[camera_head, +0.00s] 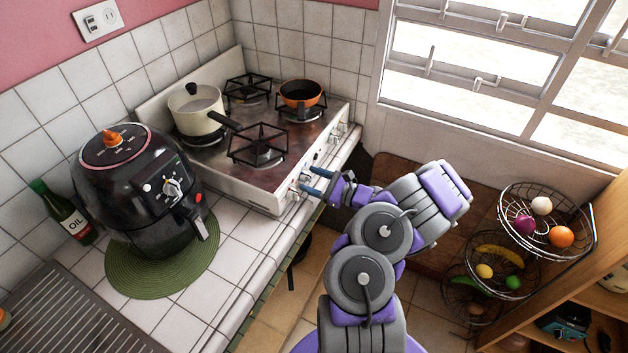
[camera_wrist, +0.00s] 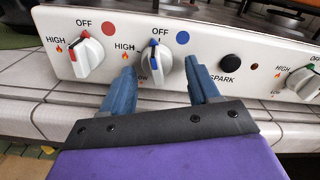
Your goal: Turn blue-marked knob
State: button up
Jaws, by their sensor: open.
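The blue-marked knob (camera_wrist: 163,66) is white with blue marks, on the stove's white front panel beside a blue dot (camera_wrist: 182,37). Its upper end points up towards the OFF label. My gripper (camera_wrist: 161,70) is open in the wrist view, with one blue finger left of this knob and the other right of it. I cannot tell whether either finger touches it. The left finger hides part of the LOW label. In the head view my gripper (camera_head: 312,181) is at the front of the stove (camera_head: 238,188), and the fingers partly hide the knobs there.
A red-marked knob (camera_wrist: 88,56) is to the left, and a black spark button (camera_wrist: 233,57) and green-marked knob (camera_wrist: 303,82) to the right. A cream pot (camera_head: 197,110) and orange pan (camera_head: 301,94) stand on the stove. An air fryer (camera_head: 130,190) is left; fruit baskets (camera_head: 545,220) are right.

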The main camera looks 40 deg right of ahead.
jog(key=shift+s, duration=0.1)
jog(key=p+v, duration=0.3)
jog(key=v, duration=1.4)
jog(key=shift+d, duration=0.2)
jog(key=shift+f, duration=0.1)
grip_shut()
dwell(0.8)
